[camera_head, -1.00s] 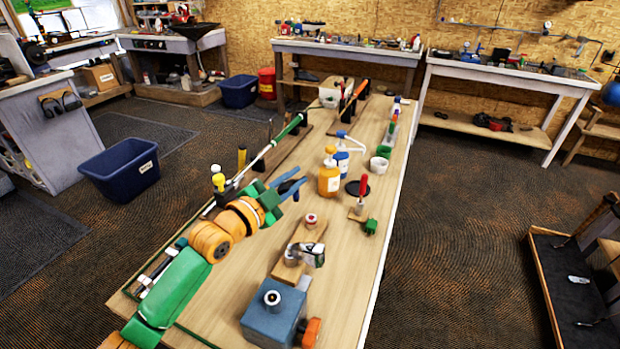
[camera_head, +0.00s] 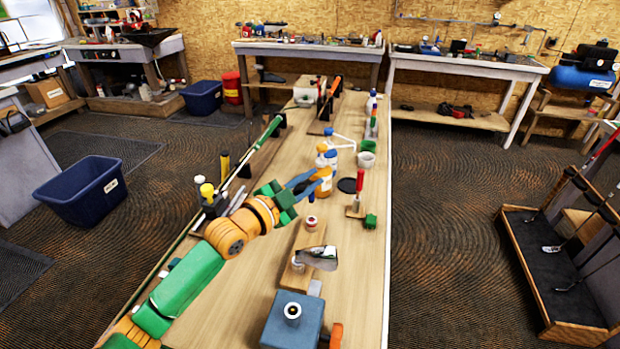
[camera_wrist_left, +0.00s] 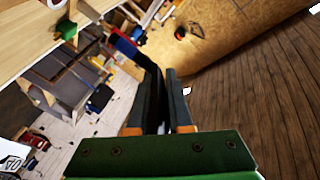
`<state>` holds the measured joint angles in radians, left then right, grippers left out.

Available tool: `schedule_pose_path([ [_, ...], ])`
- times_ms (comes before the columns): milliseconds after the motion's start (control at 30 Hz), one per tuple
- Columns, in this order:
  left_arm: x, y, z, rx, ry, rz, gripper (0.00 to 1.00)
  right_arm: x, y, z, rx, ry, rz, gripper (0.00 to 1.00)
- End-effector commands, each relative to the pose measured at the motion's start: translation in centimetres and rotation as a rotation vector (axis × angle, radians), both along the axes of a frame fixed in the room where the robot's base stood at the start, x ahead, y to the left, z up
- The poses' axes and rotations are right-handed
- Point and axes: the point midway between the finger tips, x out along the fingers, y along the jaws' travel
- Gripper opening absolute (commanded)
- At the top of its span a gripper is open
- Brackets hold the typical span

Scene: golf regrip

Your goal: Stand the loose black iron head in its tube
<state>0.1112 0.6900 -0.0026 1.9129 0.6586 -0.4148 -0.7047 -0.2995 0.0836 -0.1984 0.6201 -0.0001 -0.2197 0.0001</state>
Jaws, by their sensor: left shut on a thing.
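My left gripper (camera_head: 303,185) reaches over the bench in the head view, its blue fingers overlapping the orange bottle in the picture; I cannot tell if they touch. In the left wrist view my gripper (camera_wrist_left: 158,100) has its two dark fingers close together, with a dark strip between them. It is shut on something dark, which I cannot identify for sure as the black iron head. No loose black iron head shows clearly elsewhere, and I cannot make out its tube. A wooden tray (camera_head: 544,290) on the right holds several clubs standing on its dark floor. My right gripper is not in view.
A blue bin (camera_head: 80,196) stands on the floor. Floor between bench and tray is clear.

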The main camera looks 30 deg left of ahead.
Motion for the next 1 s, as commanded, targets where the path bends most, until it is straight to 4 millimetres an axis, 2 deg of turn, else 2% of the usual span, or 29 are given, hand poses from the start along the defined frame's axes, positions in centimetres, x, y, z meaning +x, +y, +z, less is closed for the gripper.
schedule_pose_path([
  [33, 0.0, 0.0, -1.1, 0.001, 0.0, 0.0, 0.0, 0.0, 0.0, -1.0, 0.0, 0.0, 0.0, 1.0],
  [100, 0.0, 0.0, -2.1, 0.001, -0.001, -0.001, 0.0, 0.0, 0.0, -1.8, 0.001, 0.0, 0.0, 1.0],
  [333, 0.0, 0.0, -4.7, 0.0, -0.001, 0.001, 0.0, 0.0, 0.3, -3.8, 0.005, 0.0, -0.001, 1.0],
  [1000, 0.0, 0.0, -4.6, -0.003, 0.001, -0.001, 0.0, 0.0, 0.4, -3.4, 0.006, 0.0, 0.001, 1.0],
])
